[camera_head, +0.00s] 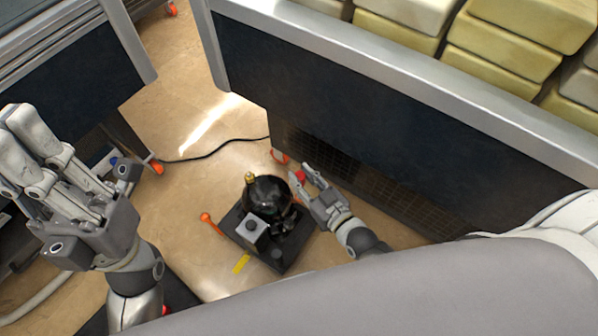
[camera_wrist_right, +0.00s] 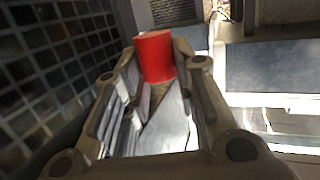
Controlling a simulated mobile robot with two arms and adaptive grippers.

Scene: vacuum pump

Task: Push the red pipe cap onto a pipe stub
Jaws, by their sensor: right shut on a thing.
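The red pipe cap (camera_head: 300,176) is between the fingertips of my right gripper (camera_head: 303,174), just right of the pump. In the right wrist view the cap (camera_wrist_right: 155,57) stands out as a red cylinder between both fingertips, which are shut on it. The black vacuum pump (camera_head: 268,194) stands on a dark base on the floor. A brass-coloured fitting (camera_head: 250,178) rises at its upper left. I cannot tell which part is the pipe stub, or whether the cap touches the pump. My left gripper (camera_head: 85,150) is raised at the left, fingers apart and empty.
A dark-sided bench with a grey frame (camera_head: 400,62) stands behind and right, close to my right gripper, with yellow bins (camera_head: 495,68) on top. An orange-handled tool (camera_head: 211,223) lies left of the pump. A black cable (camera_head: 215,150) crosses the floor. Tan floor (camera_head: 175,195) is free left of the pump.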

